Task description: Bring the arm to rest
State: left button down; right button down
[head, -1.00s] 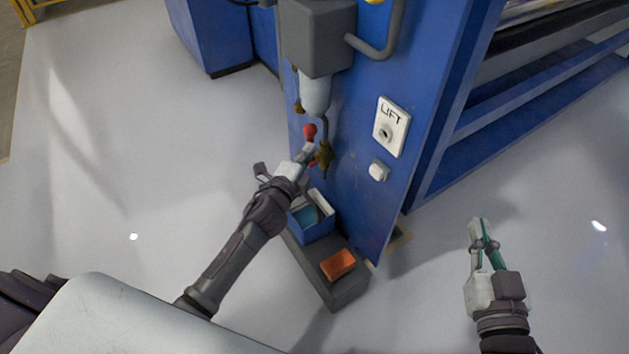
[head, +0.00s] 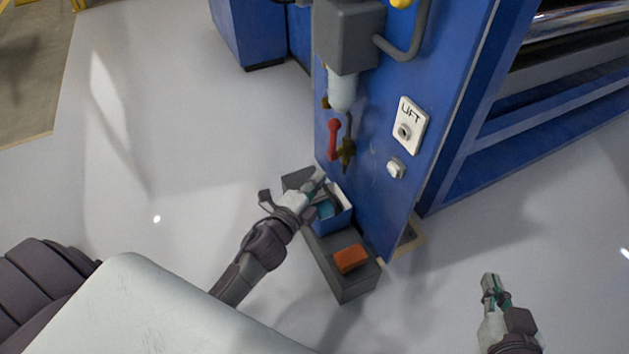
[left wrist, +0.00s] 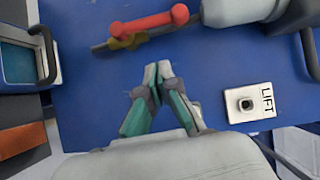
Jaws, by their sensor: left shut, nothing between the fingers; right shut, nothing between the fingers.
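My left gripper (head: 314,186) is shut and empty in the head view, in front of the blue machine panel (head: 385,135), below and to the left of a red-handled valve. The red handle (head: 334,138) hangs beside the brass valve body (head: 347,150). In the left wrist view my left gripper's fingertips (left wrist: 157,75) meet, apart from the red handle (left wrist: 150,24). My right gripper (head: 493,285) is shut and empty over bare floor at the lower right of the head view.
A grey step (head: 345,288) at the panel's foot carries a blue box (head: 338,223) and an orange block (head: 351,259). The panel has a LIFT plate (head: 409,125) and a white button (head: 396,168). A grey unit (head: 347,38) sits above. Floor on the left is clear.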

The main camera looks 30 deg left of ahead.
pick_arm(q)
jog(key=shift+s+a, duration=0.1)
jog(key=shift+s, duration=0.5)
pick_arm(e)
jog(key=shift+s+d+f, duration=0.1)
jog(key=shift+s+f, duration=0.05)
jog(key=shift+f, duration=0.1)
